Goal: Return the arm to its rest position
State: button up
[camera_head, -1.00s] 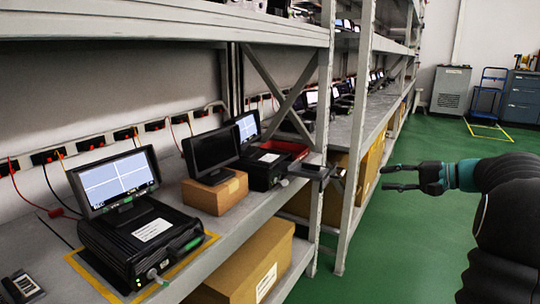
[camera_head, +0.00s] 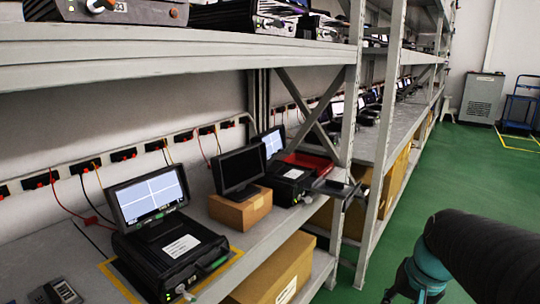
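My arm (camera_head: 485,255) shows at the lower right, in black with a teal band. Its end is folded down toward the bottom edge, in front of the green floor. A teal and grey part (camera_head: 422,275) near the wrist shows, but the fingers are hidden or out of the picture. The arm is apart from the rack, to the right of its shelves. No held object is visible.
On the rack's middle shelf (camera_head: 262,222) stand a black unit (camera_head: 170,252) with a lit monitor (camera_head: 149,197), a cardboard box (camera_head: 240,207) under a dark monitor (camera_head: 239,170), and a red tray (camera_head: 305,165). A rack post (camera_head: 382,140) stands left of my arm. Green floor (camera_head: 470,160) is clear behind.

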jog(key=s+a+r+n+t+h+p, duration=0.1)
jog(key=s+a+r+n+p, duration=0.3)
jog(key=s+a+r, duration=0.4)
jog(key=shift+s+a+n+t, duration=0.4)
jog(key=shift+a+n+t, duration=0.3)
jog(key=shift+t, duration=0.2)
